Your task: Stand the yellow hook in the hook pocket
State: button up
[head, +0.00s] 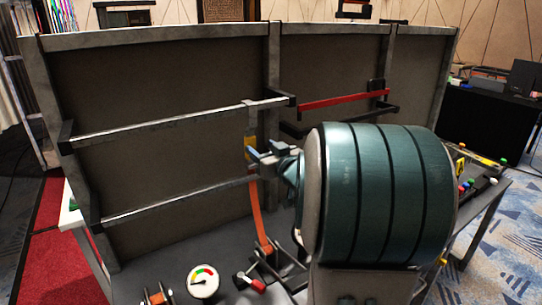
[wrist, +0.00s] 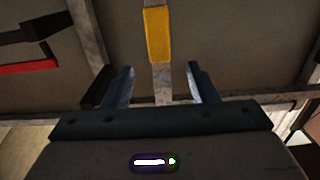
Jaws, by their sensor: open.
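The yellow hook seems to be the piece with a yellow section (head: 248,142) on a thin grey strip hanging by the upper rail; its full shape is not clear. In the wrist view the yellow section (wrist: 158,36) lies ahead of my gripper (wrist: 160,86), roughly centred between the fingers. The grey strip runs down between them. In the head view my gripper (head: 267,151) is open beside the yellow section, its fingers near the strip. I cannot tell whether they touch it. I cannot make out the hook pocket for sure; my arm hides part of the bench.
Grey upper (head: 180,122) and lower (head: 180,199) rails cross the dark panel. A red bar (head: 345,98) is at the right. An orange strip (head: 259,215) slopes below my gripper. A round gauge (head: 203,281) and a red-handled part (head: 249,282) are on the bench.

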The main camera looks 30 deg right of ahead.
aim_at(252, 130)
jog(key=w, duration=0.7)
jog(key=shift+w+a+p, duration=0.15)
jog(key=shift+w+p, duration=0.15)
jog(key=shift+p, duration=0.1)
grip_shut()
jog(key=c, duration=1)
grip_release()
jog(key=shift+r, duration=0.15)
jog(key=shift+r+p, duration=1.25)
jog(key=shift+r, duration=0.25)
jog(key=shift+s, duration=0.15)
jog(key=s, duration=0.7)
jog(key=shift+s, duration=0.15)
